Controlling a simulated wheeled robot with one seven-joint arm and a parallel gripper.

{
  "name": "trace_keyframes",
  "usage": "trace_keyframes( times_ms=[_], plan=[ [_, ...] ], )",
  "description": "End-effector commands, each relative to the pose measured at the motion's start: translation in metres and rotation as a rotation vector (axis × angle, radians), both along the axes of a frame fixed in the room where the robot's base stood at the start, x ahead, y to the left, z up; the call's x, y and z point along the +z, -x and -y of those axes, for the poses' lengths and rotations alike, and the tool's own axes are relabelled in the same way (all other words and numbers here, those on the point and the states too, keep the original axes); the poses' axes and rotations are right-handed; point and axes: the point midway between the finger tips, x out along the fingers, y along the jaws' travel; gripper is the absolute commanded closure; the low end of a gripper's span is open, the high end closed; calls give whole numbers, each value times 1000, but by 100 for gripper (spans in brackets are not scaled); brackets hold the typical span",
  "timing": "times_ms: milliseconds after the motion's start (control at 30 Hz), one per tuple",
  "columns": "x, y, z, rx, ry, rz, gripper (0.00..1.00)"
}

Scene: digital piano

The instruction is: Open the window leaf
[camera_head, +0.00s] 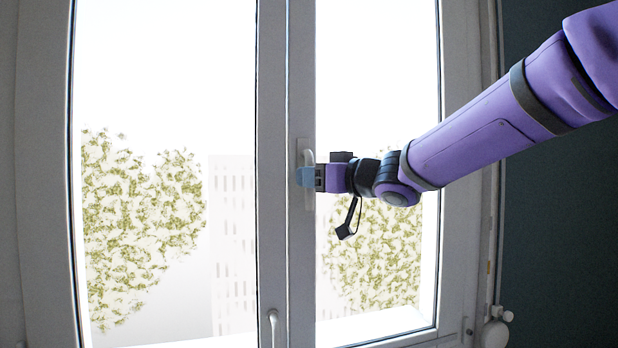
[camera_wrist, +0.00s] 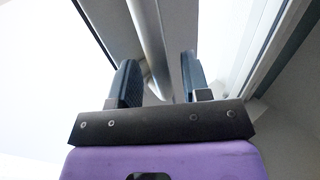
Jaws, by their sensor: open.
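The window has two tall glazed leaves in pale grey frames, and the right leaf (camera_head: 302,85) carries an upright pale handle (camera_head: 308,202) on its inner stile. My gripper (camera_head: 304,176) is at this handle, reaching in from the right. In the wrist view, the handle (camera_wrist: 150,45) runs between the two dark finger pads of my open gripper (camera_wrist: 157,75). The fingers stand on either side of it with gaps visible. The middle of the handle is hidden behind the gripper in the head view. The right leaf looks closed against the left leaf (camera_head: 271,90).
A second, lower handle (camera_head: 273,328) sits on the left leaf's stile. A dark wall (camera_head: 555,220) stands right of the window, with a white fitting (camera_head: 495,332) near the frame's lower right. My arm crosses in front of the right pane.

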Motion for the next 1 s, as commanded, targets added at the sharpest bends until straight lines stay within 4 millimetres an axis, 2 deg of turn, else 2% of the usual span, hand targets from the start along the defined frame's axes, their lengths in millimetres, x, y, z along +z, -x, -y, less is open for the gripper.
trace_keyframes(
  times_ms=[200, 467, 600, 667, 1000],
  plan=[
    [0, -8, -9, -1, -1, -1, 57],
    [0, -8, -10, -1, 0, 0, 57],
    [0, -8, -10, -1, 0, 0, 89],
    [0, -8, -10, -1, 0, 0, 100],
    [0, -9, -9, -1, 21, 7, 100]
  ],
)
